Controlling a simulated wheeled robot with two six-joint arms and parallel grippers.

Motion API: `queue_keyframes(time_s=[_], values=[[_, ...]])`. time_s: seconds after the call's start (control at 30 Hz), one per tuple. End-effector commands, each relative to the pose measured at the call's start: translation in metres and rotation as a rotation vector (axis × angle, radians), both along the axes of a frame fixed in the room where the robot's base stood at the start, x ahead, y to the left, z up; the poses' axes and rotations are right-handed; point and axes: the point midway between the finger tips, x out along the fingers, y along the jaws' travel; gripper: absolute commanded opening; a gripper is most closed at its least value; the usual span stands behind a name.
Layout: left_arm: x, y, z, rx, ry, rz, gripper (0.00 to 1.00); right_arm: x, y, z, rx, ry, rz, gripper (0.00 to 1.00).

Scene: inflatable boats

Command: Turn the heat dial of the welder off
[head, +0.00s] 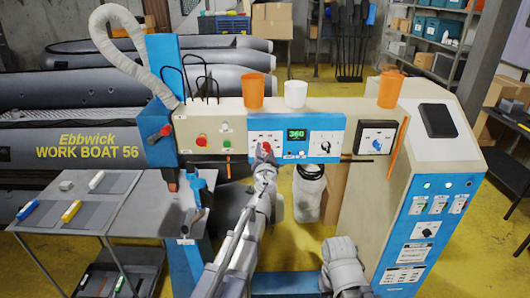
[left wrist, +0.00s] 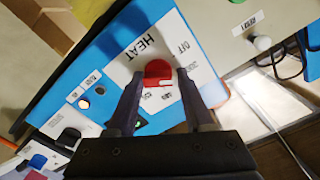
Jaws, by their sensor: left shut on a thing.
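The red heat dial (left wrist: 158,73) sits on a white plate marked HEAT and OFF in the left wrist view. In the head view the dial (head: 266,147) shows on the welder's blue and white panel. My left gripper (left wrist: 160,80) has one finger on each side of the dial and is shut on it. In the head view my left gripper (head: 264,158) reaches up to the panel from below and partly covers the plate. Which mark the dial points at is hard to tell. My right gripper is not in view; only part of my right arm shows.
Orange cups (head: 253,90) and a white cup (head: 295,93) stand on top. A grey side table (head: 88,215) is at left.

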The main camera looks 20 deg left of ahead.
Motion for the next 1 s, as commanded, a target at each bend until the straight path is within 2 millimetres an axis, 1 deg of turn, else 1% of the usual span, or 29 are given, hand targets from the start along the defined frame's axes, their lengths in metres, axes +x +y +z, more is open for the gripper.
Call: queue_keyframes(time_s=[0.2, 0.5, 0.7, 1.0], values=[[-0.0005, 0.0001, -0.0009, -0.197, -0.057, 0.0, 0.0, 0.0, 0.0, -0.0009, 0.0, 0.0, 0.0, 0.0], [-0.0006, 0.0, -0.0016, -0.449, -0.129, 0.001, 0.0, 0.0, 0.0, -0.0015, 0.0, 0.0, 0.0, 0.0], [-0.0007, -0.0001, -0.002, -0.579, -0.166, 0.001, 0.0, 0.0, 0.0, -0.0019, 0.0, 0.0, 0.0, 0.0], [-0.0009, -0.0003, -0.0022, -0.692, -0.198, 0.001, 0.0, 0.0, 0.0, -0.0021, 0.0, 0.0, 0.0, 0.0]])
